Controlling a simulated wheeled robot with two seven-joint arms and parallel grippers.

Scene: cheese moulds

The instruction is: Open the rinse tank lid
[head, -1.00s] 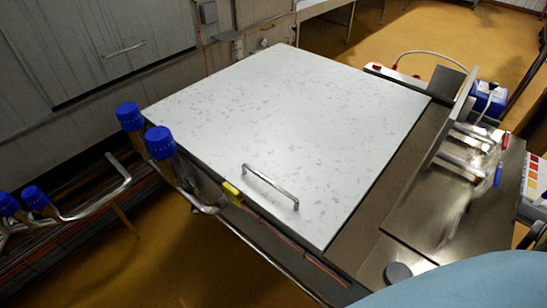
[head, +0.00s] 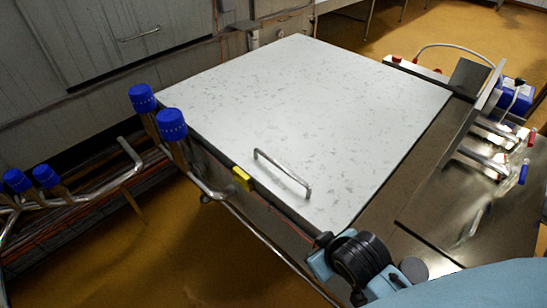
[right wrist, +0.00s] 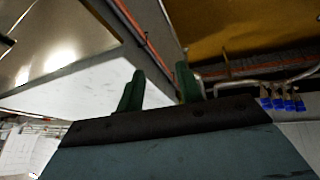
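The rinse tank lid (head: 300,120) is a large white speckled slab, lying flat and shut on the tank. A metal bar handle (head: 282,172) stands up near its front edge. The lid's white surface also shows in the right wrist view (right wrist: 75,90). My right arm's dark wrist shows at the lid's front right corner in the head view. In the right wrist view my right gripper (right wrist: 160,88) has two green fingers apart with nothing between them, near the lid's edge. The handle is not seen between them. My left gripper is not in view.
Blue-capped pipes (head: 172,124) stand at the lid's left corner. A yellow tag (head: 242,179) is on the front edge. A steel bench (head: 440,225) with an upright plate and bottles lies to the right. Open floor (head: 170,265) is in front.

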